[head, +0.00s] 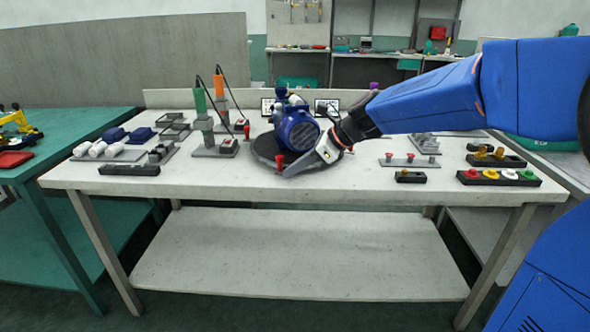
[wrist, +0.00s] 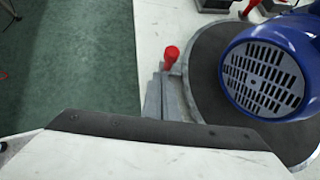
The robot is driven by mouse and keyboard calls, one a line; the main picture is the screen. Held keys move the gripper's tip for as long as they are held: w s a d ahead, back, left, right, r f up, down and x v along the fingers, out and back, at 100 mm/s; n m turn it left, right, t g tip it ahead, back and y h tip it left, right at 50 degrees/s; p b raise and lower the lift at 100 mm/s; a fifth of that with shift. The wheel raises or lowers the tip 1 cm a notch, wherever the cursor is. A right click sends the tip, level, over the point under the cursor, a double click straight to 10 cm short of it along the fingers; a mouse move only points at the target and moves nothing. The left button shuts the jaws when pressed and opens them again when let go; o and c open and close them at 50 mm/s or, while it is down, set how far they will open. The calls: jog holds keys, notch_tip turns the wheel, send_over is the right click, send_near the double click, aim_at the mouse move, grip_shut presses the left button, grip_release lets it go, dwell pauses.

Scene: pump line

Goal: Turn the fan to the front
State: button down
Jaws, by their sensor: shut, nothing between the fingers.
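A blue pump motor (head: 297,128) sits on a dark round turntable (head: 262,150) at the middle of the bench. Its slotted grey fan grille (wrist: 263,78) shows in the wrist view, turned roughly toward the bench's front and somewhat to the right. A red-topped pin (head: 280,161) stands at the turntable's front edge; it also shows in the wrist view (wrist: 171,56). My gripper (head: 290,172) is shut and empty, low at the turntable's front right, close to the pin.
Green and orange handled tools (head: 201,103) stand left of the turntable. White parts (head: 98,148) and blue blocks (head: 140,134) lie farther left. A rack of coloured knobs (head: 498,177) and a small black block (head: 411,177) lie right. The bench front between is mostly clear.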

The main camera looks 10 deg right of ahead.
jog(key=shift+w+a+m+t+h, duration=0.15)
jog(key=shift+a+m+t+h, duration=0.35)
jog(key=shift+a+m+t, duration=0.55)
jog(key=shift+w+a+g, duration=0.15)
jog(key=shift+w+a, duration=0.05)
jog(key=shift+a, duration=0.35)
jog(key=shift+w+a+g, duration=0.1)
jog(key=shift+w+a, duration=0.1)
jog(key=shift+a, duration=0.3)
jog(key=shift+w+a+m+t+h, duration=0.25)
jog(key=shift+a+m, duration=0.2)
jog(key=shift+a, duration=0.15)
jog(key=shift+w+a+m+t+h, duration=0.15)
jog(key=shift+w+a+m+t, duration=0.1)
jog(key=shift+a+m, duration=0.25)
jog(key=shift+w+a, duration=0.55)
jog(key=shift+a, duration=0.3)
jog(key=shift+w+a, duration=0.55)
jog(key=shift+a, duration=0.25)
